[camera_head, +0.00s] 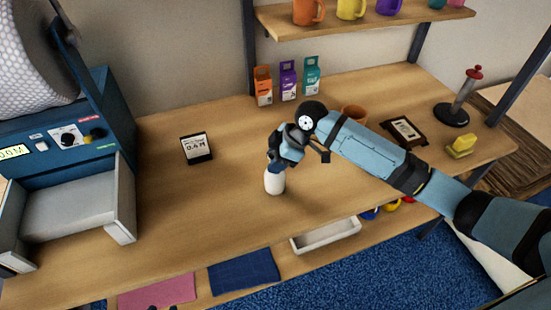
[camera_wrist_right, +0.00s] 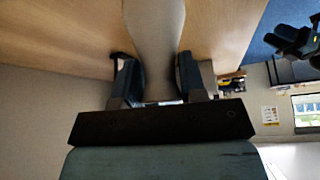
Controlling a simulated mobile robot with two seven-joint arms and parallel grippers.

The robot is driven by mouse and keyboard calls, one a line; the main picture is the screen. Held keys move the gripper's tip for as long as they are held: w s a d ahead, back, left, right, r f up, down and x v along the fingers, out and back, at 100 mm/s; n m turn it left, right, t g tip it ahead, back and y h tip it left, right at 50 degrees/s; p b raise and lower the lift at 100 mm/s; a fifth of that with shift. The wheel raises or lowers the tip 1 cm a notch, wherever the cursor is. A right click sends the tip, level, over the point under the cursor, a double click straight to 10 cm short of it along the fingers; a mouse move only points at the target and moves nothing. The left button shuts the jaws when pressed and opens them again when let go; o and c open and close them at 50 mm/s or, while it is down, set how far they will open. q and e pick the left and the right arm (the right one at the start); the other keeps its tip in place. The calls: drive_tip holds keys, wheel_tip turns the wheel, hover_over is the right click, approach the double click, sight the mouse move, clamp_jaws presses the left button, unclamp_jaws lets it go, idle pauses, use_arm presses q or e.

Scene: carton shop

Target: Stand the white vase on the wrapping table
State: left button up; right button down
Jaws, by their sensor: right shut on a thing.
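The white vase (camera_head: 274,183) is upright over the middle of the wooden wrapping table (camera_head: 225,215). My right gripper (camera_head: 282,160) is shut on its upper part. In the right wrist view the pale vase (camera_wrist_right: 155,40) is between the two dark fingers of my right gripper (camera_wrist_right: 159,82). The vase's base is at the table top or just above it; I cannot tell if it touches. Its neck is hidden by the gripper in the head view. Small dark tips at the bottom edge of the head view may be my left gripper; its opening is unclear.
A small black-framed sign (camera_head: 196,148) stands left of the vase. Three small boxes (camera_head: 288,82), a terracotta pot (camera_head: 354,114), a dark frame (camera_head: 404,132) and a red-topped stand (camera_head: 460,100) are farther back. A blue machine (camera_head: 60,130) fills the left. Table around the vase is clear.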

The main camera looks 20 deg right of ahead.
drive_tip(key=c, duration=0.7)
unclamp_jaws()
drive_tip(key=shift+f, duration=0.1)
drive_tip(key=v, duration=1.2)
drive_tip(key=shift+r+b, duration=0.2)
drive_tip(key=shift+b, duration=0.15)
